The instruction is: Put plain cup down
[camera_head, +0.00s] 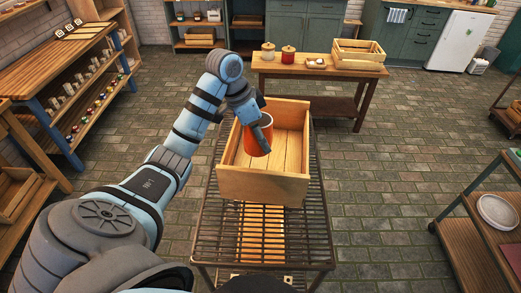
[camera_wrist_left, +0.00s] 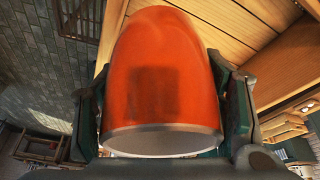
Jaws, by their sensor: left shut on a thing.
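The plain cup (camera_head: 259,133) is orange-red with no visible pattern. My left gripper (camera_head: 262,142) is shut on it at the left side of a wooden crate (camera_head: 262,186). In the left wrist view the cup (camera_wrist_left: 163,75) fills the middle, its pale rim toward the camera, with dark gripper fingers on both sides. The crate is open-topped, its bare slatted floor showing. It stands on a slatted metal rack table. I cannot tell whether the cup touches the crate. My right gripper is not in view.
The slatted rack (camera_head: 231,230) has bare room in front of the crate. Behind it a wooden table (camera_head: 308,72) holds red and white canisters and another crate (camera_head: 359,54). Shelves with small cups line the left. A trolley with a plate (camera_head: 498,212) stands at right.

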